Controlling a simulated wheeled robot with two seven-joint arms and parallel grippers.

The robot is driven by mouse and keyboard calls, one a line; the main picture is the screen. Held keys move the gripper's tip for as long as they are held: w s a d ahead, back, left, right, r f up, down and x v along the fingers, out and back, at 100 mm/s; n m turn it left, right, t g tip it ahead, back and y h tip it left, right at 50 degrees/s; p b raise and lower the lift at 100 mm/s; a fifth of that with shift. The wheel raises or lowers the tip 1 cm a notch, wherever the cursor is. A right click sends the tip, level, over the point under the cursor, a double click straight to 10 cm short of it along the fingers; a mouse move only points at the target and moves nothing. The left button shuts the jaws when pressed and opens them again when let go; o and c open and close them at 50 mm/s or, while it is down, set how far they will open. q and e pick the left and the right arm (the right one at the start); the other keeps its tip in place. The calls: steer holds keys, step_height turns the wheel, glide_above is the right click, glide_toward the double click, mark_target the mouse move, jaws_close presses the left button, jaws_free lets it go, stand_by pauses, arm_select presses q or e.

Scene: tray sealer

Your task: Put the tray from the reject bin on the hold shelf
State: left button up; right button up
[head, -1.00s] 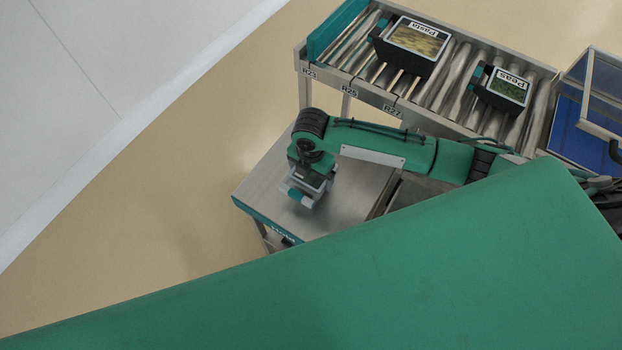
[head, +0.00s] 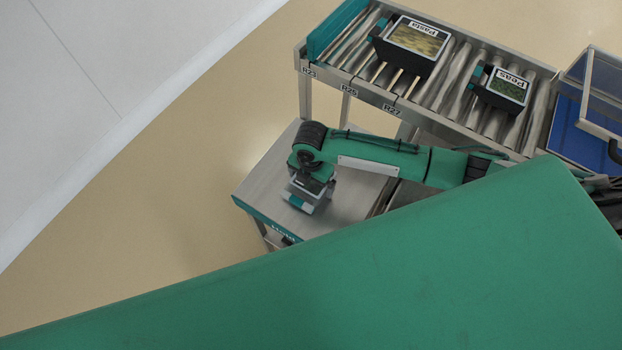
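The hold shelf (head: 262,190) is a steel top with a teal front strip, partly lettered "Hold", left of centre in the head view. My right gripper (head: 300,205) points down over this top, close to its surface. Its fingers are small and seen from above, so I cannot tell whether they are open or shut, or whether they touch the top. I see no tray on the visible part of the shelf. I cannot make out the reject bin or its tray. My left gripper is not in view.
A roller conveyor (head: 352,98) behind carries a Pasta tray (head: 418,38) and a Peas tray (head: 508,86). A blue unit with a clear-sided frame (head: 590,125) stands at the right. A large green part of mine covers the foreground. Floor at left is clear.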

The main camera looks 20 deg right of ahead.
step_height(320, 180, up, 12)
steer(key=shift+b, duration=0.3)
steer(key=shift+r, duration=0.1)
stand_by(0.5)
